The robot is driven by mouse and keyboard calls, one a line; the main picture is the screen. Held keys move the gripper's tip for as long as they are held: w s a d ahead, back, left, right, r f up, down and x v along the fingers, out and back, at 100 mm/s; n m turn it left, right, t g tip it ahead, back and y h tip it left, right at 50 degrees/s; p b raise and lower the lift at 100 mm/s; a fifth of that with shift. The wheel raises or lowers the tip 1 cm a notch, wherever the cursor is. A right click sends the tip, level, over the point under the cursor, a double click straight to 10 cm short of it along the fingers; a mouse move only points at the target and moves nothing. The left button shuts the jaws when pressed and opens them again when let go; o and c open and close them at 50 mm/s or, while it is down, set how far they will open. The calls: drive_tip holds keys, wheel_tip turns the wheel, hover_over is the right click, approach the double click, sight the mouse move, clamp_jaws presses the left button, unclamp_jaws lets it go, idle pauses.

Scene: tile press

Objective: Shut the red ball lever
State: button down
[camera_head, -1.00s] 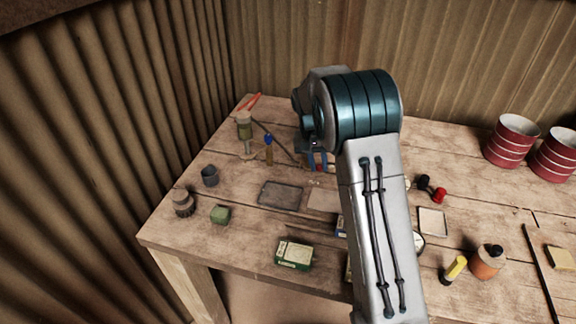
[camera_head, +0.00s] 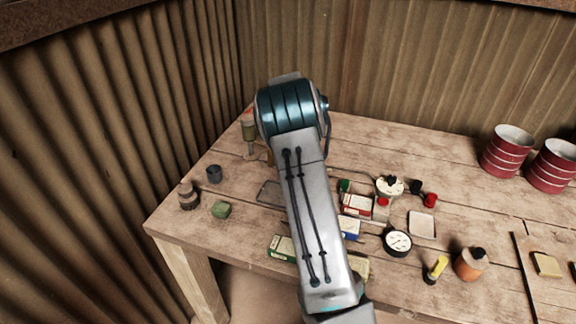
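A small red round knob (camera_head: 383,202) shows among the items right of my arm, just below a pale round thing with a dark top (camera_head: 390,186). I cannot tell for sure that it is the ball of the lever, or how the lever stands. A second red piece (camera_head: 430,200) lies farther right, beside a black piece (camera_head: 416,187). My arm crosses the middle of the table and hides part of it. My gripper is hidden behind the arm, so its fingers and anything between them do not show.
Red-and-white boxes (camera_head: 356,205), a dial (camera_head: 398,242), a pale tile (camera_head: 422,224) and an orange bottle (camera_head: 468,264) crowd the right of my arm. Two red drums (camera_head: 508,151) stand at the back right.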

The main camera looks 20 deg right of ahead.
drive_tip(key=shift+w+d+r, duration=0.1)
drive_tip(key=shift+r, duration=0.05)
idle(0.3)
drive_tip(key=c, duration=1.3)
unclamp_jaws()
drive_tip(key=shift+w+a+r, duration=0.15)
drive_tip(key=shift+w+r, duration=0.25)
drive_tip(key=shift+r, duration=1.85)
drive_tip(key=shift+w+a+r, duration=0.1)
drive_tip(key=shift+w+r, duration=0.35)
drive_tip(key=shift+r, duration=1.75)
drive_tip(key=shift+w+a+r, duration=0.15)
drive_tip(key=shift+w+r, duration=0.25)
drive_tip(key=shift+r, duration=1.85)
